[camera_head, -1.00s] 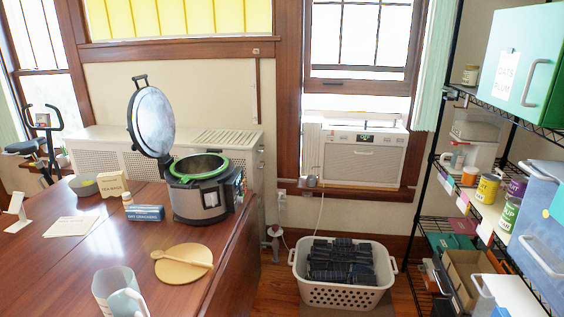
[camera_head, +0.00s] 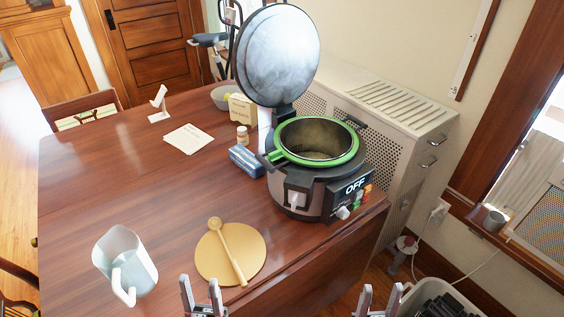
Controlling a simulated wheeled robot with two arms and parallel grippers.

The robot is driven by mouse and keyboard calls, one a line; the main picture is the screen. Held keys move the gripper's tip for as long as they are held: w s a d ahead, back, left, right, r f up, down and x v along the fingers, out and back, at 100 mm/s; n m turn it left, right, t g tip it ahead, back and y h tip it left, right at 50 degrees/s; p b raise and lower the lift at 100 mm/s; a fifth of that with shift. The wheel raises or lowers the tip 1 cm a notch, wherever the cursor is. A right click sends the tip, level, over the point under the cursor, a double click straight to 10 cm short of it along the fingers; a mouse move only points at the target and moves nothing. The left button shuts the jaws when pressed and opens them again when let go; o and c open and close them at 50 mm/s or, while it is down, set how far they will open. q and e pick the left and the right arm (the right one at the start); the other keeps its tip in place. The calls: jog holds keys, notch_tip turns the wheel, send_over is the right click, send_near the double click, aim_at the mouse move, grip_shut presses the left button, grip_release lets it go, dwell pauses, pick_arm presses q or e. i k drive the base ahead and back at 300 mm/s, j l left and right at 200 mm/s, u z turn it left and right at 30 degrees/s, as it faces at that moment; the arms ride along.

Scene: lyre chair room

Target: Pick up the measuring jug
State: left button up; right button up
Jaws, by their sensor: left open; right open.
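The measuring jug (camera_head: 126,262) is clear and pale, and stands upright on the left front part of the wooden table (camera_head: 180,215). Its handle faces the front of the picture. My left gripper (camera_head: 203,297) is open and empty at the bottom edge, to the right of the jug and apart from it. My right gripper (camera_head: 377,300) is open and empty at the bottom edge, further right, past the table's edge. Only the finger ends of both grippers show.
A round board (camera_head: 250,250) with a wooden spoon (camera_head: 230,252) lies between jug and cooker. The pressure cooker (camera_head: 315,170) has its lid raised. A blue box (camera_head: 246,160), small jar (camera_head: 242,135) and paper (camera_head: 187,139) lie behind. A laundry basket (camera_head: 422,293) stands on the floor at right.

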aim_at(120, 255)
jog(key=i+l+u, duration=0.15)
jog(key=l, duration=0.3)
jog(key=l+u, duration=0.1)
jog(key=l, duration=0.4)
jog(key=u, duration=1.6)
jog(key=i+j, duration=0.15)
